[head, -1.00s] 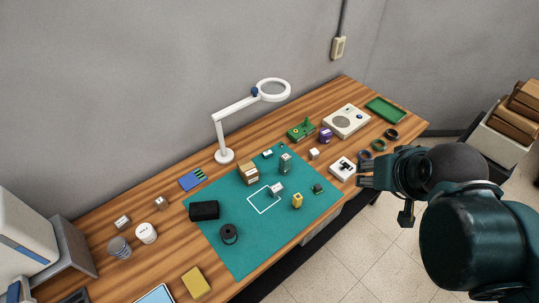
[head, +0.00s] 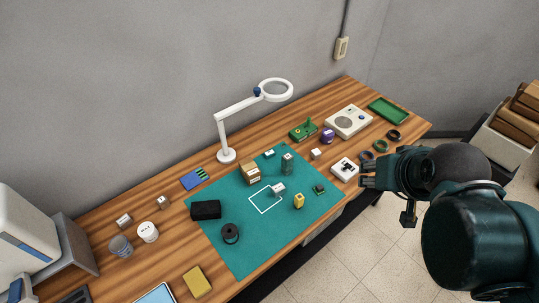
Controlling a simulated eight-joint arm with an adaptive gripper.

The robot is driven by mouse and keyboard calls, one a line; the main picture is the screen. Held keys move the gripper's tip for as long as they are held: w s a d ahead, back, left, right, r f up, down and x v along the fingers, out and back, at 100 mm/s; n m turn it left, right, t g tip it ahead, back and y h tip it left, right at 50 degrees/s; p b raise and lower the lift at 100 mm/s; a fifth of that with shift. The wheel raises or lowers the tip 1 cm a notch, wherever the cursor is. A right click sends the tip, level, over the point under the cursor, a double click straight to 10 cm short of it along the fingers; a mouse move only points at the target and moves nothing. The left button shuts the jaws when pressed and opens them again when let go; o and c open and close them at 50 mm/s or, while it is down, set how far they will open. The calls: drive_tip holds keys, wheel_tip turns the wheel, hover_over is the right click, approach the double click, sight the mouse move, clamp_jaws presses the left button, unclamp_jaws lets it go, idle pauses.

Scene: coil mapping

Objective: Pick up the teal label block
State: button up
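I cannot single out the teal label block with certainty at this size. A taller grey-green piece (head: 287,164) stands nearby. A small whitish block (head: 278,188) sits by the white outlined square on the mat. My gripper (head: 367,175) is over the right front edge of the table, right of the mat, with its fingers pointing left. The fingers look apart with nothing between them. No block touches it.
A magnifier lamp (head: 226,155) stands behind the mat. A black case (head: 206,210), a tape roll (head: 230,233), a brown box (head: 250,174) and a yellow block (head: 299,200) are on the mat. A white tile (head: 344,169) and dark rings (head: 380,146) lie near my gripper.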

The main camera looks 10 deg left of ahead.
drive_tip(key=n+g+b, duration=0.4)
drive_tip(key=n+g, duration=0.3)
drive_tip(key=n, duration=1.8)
hover_over(272, 152)
wheel_tip(272, 152, down, 28)
drive_tip(key=shift+s+d+f, duration=0.1)
drive_tip(key=shift+s+f, duration=0.05)
drive_tip(key=shift+f, duration=0.1)
drive_tip(key=shift+a+f, duration=0.2)
drive_tip(key=shift+f, duration=0.2)
drive_tip(key=shift+f, duration=0.1)
drive_tip(key=shift+f, duration=1.15)
